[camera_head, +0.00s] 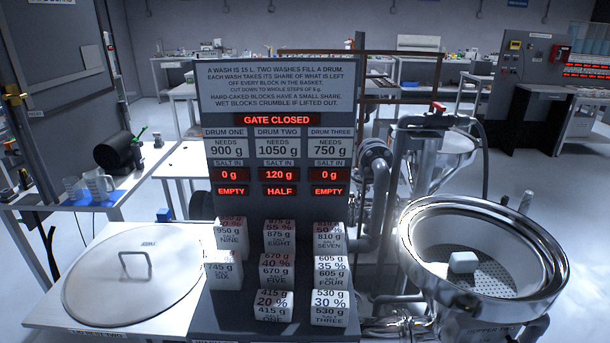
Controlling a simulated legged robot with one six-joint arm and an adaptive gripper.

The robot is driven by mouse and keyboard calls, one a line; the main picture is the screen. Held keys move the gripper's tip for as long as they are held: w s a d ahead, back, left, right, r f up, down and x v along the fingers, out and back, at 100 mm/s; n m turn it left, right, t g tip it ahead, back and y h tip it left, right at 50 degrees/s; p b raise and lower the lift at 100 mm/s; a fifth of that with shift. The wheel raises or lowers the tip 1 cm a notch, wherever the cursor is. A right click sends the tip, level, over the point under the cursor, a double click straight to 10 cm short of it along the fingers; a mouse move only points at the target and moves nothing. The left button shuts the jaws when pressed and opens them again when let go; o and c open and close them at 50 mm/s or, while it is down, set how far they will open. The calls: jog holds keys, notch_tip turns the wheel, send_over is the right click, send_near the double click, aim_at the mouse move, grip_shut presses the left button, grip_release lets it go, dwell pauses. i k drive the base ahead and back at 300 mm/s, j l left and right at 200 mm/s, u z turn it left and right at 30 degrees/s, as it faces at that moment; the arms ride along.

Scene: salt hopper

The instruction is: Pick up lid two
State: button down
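A large round pale metal lid (95,285) lies flat on a white stand (60,322) at the lower left. Its raised loop handle (135,256) stands up near the lid's middle. The stand's front label is partly cut off by the picture's bottom edge and I cannot read it fully. At the right, an open steel hopper (412,262) with a thick shiny rim holds one white block (463,262) on its perforated basket floor. No lid covers this hopper. My gripper is not in view.
A dark sign panel (280,215) stands in the middle, showing "GATE CLOSED" and drum two "HALF". Several white numbered blocks (331,272) sit in front of it, right of the lid. Pipes rise between panel and hopper. A side table (85,200) with jugs stands behind the lid.

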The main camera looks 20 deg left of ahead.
aim_at(135, 274)
jog(key=u, duration=2.1)
jog(key=i+j, duration=0.1)
jog(key=j, duration=0.2)
jog(key=i+j+z, duration=0.15)
jog(key=j, duration=0.15)
jog(key=i+j+z, duration=0.15)
jog(key=j, duration=0.15)
jog(key=i+j+z, duration=0.15)
jog(key=j, duration=0.2)
jog(key=i+j+z, duration=0.15)
jog(key=j, duration=0.2)
jog(key=i+j+z, duration=0.15)
jog(key=j, duration=0.2)
jog(key=j+z, duration=0.15)
jog(key=j, duration=0.2)
jog(key=i+j+z, duration=0.5)
jog(key=i+j, duration=0.3)
